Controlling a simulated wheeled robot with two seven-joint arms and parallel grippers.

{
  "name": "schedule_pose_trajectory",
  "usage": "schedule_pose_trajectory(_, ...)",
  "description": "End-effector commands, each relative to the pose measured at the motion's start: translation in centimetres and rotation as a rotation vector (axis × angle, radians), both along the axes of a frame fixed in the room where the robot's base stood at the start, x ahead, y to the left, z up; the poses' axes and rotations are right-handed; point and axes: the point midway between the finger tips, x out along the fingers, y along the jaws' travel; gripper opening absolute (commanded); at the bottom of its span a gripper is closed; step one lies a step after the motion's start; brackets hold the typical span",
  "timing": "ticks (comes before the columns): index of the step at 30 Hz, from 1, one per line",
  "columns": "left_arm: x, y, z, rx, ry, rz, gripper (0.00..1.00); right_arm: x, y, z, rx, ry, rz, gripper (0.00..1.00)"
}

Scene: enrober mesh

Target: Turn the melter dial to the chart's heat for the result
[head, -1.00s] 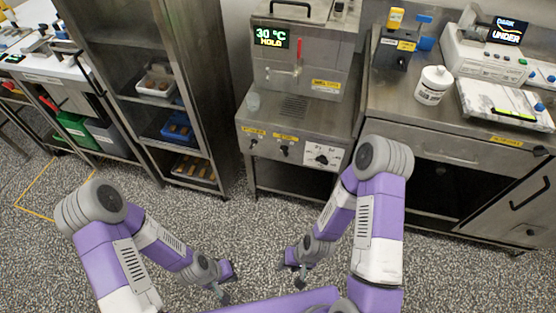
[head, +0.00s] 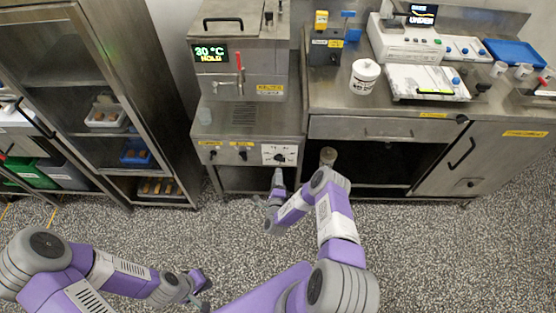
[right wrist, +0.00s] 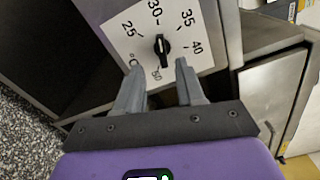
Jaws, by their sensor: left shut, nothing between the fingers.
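The melter (head: 240,70) stands at the back left of the counter, its screen (head: 211,54) reading 30 °C HOLD. Its black dial (head: 279,157) sits on a white plate at the front right. In the right wrist view the dial (right wrist: 162,47) points up, near 30, on a scale with 25, 30, 35, 40 and 50. My right gripper (right wrist: 159,66) is open and empty, its fingertips just below the dial; contact is not visible. In the head view it is below the melter front (head: 278,180). My left gripper (head: 203,292) is shut and empty, low over the floor. A display (head: 423,14) reads DARK UNDER.
Two smaller knobs sit left of the dial on the melter front. A white tub (head: 364,76) and a white slab device (head: 430,82) stand on the right counter. A rack (head: 110,100) with trays is at left. The speckled floor in front is clear.

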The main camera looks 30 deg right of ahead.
Motion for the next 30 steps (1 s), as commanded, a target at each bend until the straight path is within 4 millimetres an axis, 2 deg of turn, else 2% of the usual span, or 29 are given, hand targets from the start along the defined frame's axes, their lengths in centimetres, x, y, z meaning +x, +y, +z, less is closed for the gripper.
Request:
schedule_pose_trajectory(15,0.0,0.0,-2.1,0.000,0.000,0.001,0.00,5.7,-3.8,0.0,0.002,-0.015,-0.010,0.38)
schedule_pose_trajectory(26,0.0,0.0,-2.1,0.000,0.000,0.000,0.00,6.2,-4.1,0.1,0.003,-0.012,-0.009,0.38)
schedule_pose_trajectory(30,0.0,0.0,-2.1,0.000,0.000,0.000,0.00,6.2,-4.1,0.1,0.003,-0.012,-0.009,0.18)
